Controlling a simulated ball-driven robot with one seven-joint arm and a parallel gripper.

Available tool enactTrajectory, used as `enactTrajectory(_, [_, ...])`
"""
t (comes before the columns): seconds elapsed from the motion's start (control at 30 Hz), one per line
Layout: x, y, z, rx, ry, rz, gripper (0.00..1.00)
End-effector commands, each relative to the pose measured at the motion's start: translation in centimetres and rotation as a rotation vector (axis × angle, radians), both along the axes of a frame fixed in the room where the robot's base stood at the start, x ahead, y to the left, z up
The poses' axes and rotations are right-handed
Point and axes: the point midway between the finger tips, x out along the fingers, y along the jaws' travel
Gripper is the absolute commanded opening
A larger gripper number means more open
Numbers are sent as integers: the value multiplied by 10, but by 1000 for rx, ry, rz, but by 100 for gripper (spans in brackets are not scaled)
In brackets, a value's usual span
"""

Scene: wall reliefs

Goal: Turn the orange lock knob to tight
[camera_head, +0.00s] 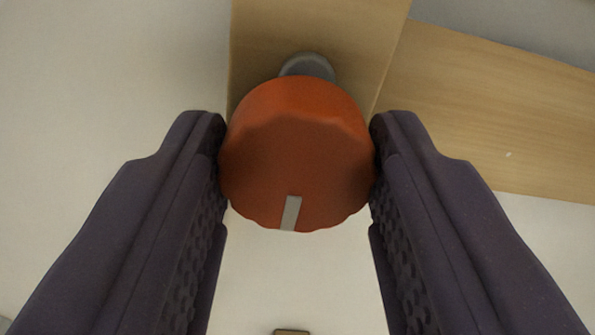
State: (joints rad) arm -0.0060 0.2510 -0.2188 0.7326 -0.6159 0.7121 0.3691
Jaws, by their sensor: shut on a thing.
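The orange lock knob (298,150) is in the middle of the head camera view, round with a scalloped edge. A grey pointer mark (291,213) on its face lies near the lower rim, slightly left of centre and a little tilted. A grey shaft or collar (308,66) shows behind the top of the knob. My gripper (298,160) is shut on the knob, with one dark finger against its left side and the other against its right side. Any tight or loose marking is not visible.
A light wooden board (315,28) stands behind the knob, and another wooden piece (490,110) extends to the right. The pale wall (110,80) is bare at left. A small tan-edged item (291,332) is cut off at the bottom edge.

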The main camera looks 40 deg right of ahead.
Motion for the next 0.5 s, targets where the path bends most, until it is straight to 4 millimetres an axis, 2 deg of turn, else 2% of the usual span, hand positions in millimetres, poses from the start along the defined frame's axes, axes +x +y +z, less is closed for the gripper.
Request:
enactTrajectory(0.03, [2, 0, -4, 5, 9, -1, 48])
enactTrajectory(0.1, [2, 0, -4, 4, 8, -1, 64])
enactTrajectory(0.13, [2, 0, -3, 4, 7, -1, 69])
enactTrajectory(0.4, [0, 0, -1, 1, 3, -1, 69])
enactTrajectory(0.5, [-6, 5, -2, 1, 1, 1, 69])
